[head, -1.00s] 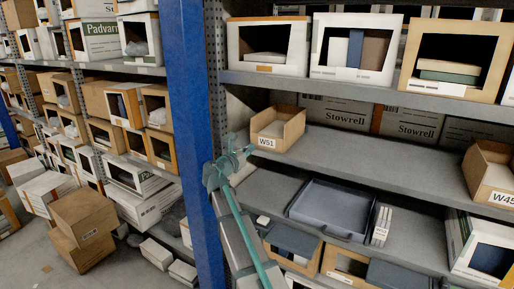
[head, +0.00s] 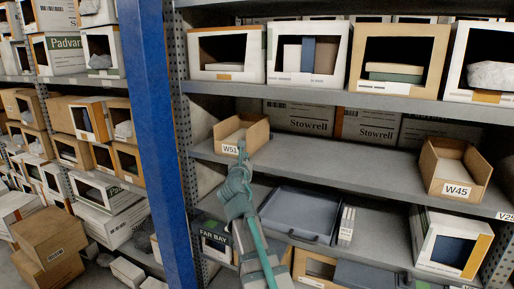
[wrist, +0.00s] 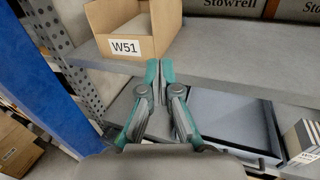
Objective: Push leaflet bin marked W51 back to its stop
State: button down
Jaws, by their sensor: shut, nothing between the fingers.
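The leaflet bin marked W51 (head: 257,134) is an open-topped brown cardboard bin at the left end of the middle shelf (head: 330,160). Its white label faces me at the shelf's front. In the wrist view the W51 bin (wrist: 167,20) stands just beyond my fingertips, and pale contents show inside it. My gripper (head: 241,150) is shut and empty, with its tips close to the lower right part of the bin's front. It also shows in the wrist view (wrist: 159,72). I cannot tell whether the tips touch the bin.
A bin marked W45 (head: 480,178) stands farther right on the same shelf, with bare shelf between. Stowrell cartons (head: 370,126) line the back. A blue upright post (head: 150,120) stands left. A grey tray (head: 300,212) sits on the shelf below.

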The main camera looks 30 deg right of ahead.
jog(key=a+p+x, duration=0.1)
jog(key=p+x, duration=0.1)
jog(key=x, duration=1.2)
jog(key=shift+w+n+p, duration=0.3)
jog(key=shift+w+p, duration=0.05)
jog(key=shift+w, duration=0.15)
jog(key=shift+d, duration=0.1)
jog(key=shift+w+d+r+p, duration=0.25)
jog(key=shift+w+r+p, duration=0.1)
jog(key=shift+w+p, duration=0.3)
jog(key=shift+d, duration=0.1)
jog(key=shift+s, duration=0.1)
